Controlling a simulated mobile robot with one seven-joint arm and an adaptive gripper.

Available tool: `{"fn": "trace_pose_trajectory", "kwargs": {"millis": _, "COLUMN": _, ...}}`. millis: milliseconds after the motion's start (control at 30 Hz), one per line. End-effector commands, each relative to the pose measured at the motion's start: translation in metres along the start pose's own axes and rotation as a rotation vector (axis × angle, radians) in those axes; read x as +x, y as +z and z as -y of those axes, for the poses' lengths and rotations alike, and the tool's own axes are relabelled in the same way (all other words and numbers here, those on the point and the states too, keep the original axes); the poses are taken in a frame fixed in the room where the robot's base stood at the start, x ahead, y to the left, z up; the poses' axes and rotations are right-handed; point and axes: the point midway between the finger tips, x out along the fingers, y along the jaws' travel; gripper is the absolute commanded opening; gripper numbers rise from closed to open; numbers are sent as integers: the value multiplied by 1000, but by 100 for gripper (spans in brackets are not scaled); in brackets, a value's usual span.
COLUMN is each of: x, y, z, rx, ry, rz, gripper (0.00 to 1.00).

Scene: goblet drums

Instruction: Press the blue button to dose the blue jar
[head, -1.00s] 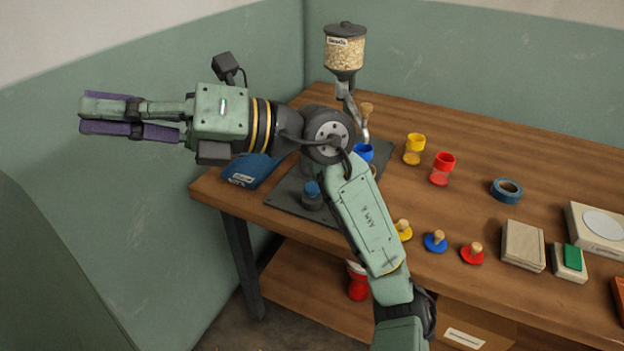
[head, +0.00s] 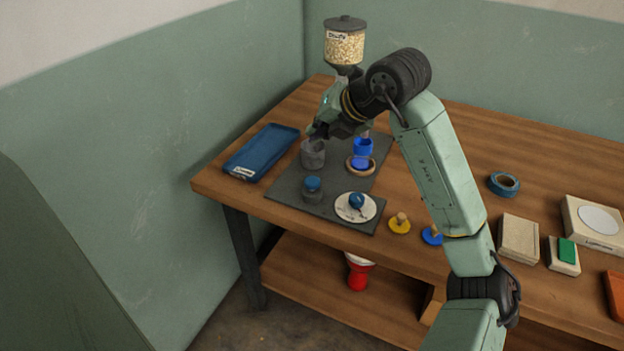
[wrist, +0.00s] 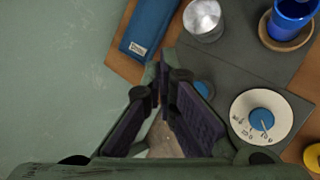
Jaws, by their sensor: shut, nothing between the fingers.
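The blue jar (head: 363,148) stands upright in a wooden ring on the dark mat. It also shows in the wrist view (wrist: 293,18), at the top right. The blue button (head: 312,184) is a blue cap on a dark base near the mat's front left. In the wrist view the blue button (wrist: 203,88) is partly hidden by my right finger. My gripper (head: 318,134) is shut and empty, above the back left of the mat. In the wrist view its fingers (wrist: 163,68) come together left of the button.
A grey metal cup (head: 313,154) stands behind the button. A white dial with a blue knob (head: 357,204) lies right of it. A blue tray (head: 262,152) is at the left. A grain hopper (head: 344,46) stands behind my arm. Yellow (head: 399,226) and blue (head: 432,237) lids lie near the front edge.

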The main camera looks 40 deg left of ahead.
Motion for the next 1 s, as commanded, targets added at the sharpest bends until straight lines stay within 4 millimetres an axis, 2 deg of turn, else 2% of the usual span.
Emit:
{"fn": "trace_pose_trajectory", "kwargs": {"millis": 367, "x": 8, "y": -6, "z": 5, "rx": -1, "ry": 4, "rz": -1, "gripper": 0}}
{"fn": "trace_pose_trajectory", "kwargs": {"millis": 833, "x": 53, "y": -39, "z": 37, "rx": -1, "ry": 3, "rz": -1, "gripper": 0}}
{"fn": "trace_pose_trajectory", "kwargs": {"millis": 1000, "x": 61, "y": -45, "z": 43, "rx": -2, "ry": 4, "rz": 0, "gripper": 0}}
